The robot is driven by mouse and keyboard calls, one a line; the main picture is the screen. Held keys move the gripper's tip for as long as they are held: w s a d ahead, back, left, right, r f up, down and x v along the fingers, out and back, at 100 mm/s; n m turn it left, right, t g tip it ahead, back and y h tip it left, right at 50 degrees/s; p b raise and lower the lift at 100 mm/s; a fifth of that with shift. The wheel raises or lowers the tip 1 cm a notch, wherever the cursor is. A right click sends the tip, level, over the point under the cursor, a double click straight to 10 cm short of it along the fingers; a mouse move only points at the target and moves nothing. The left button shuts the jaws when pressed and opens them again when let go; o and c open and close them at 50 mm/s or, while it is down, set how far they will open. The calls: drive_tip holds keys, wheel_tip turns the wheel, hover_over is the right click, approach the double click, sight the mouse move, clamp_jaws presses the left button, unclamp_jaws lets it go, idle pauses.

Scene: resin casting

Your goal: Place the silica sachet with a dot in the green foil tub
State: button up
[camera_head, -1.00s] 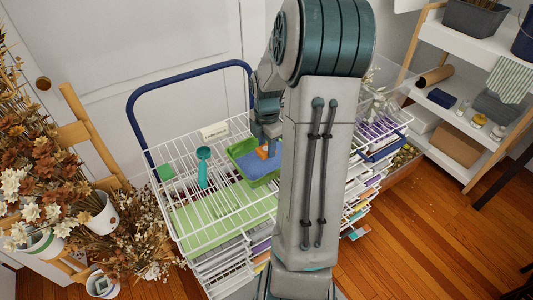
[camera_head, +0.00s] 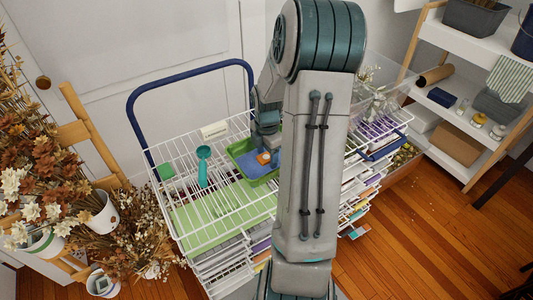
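The green tub (camera_head: 242,171) stands on the top wire rack of the cart, with a blue surface inside it. A small orange-and-white piece (camera_head: 263,157), perhaps the silica sachet, shows over the blue area of the tub. It is too small to make out a dot. My gripper (camera_head: 267,148) points down over the tub, right above this piece. The fingertips are tiny and partly hidden, so I cannot tell whether they hold it. My arm hides the right side of the tub.
A teal scoop (camera_head: 203,165), a green block (camera_head: 165,172) and a white label card (camera_head: 214,131) are on the white wire rack (camera_head: 190,238). A blue handle (camera_head: 190,72) rises behind. Dried flowers (camera_head: 40,185) crowd the left; a shelf (camera_head: 470,130) stands right.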

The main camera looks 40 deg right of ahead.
sight(266, 157)
wheel_tip(266, 157, up, 12)
drive_tip(key=s+a+r+m+t, duration=0.1)
drive_tip(key=s+a+r+m, duration=0.1)
drive_tip(key=s+a+m, duration=0.5)
drive_tip(key=s+a+r+m+t, duration=0.2)
drive_tip(key=s+a+m, duration=0.6)
drive_tip(key=a, duration=0.6)
drive_tip(key=shift+r+m, duration=0.5)
drive_tip(key=shift+m, duration=0.9)
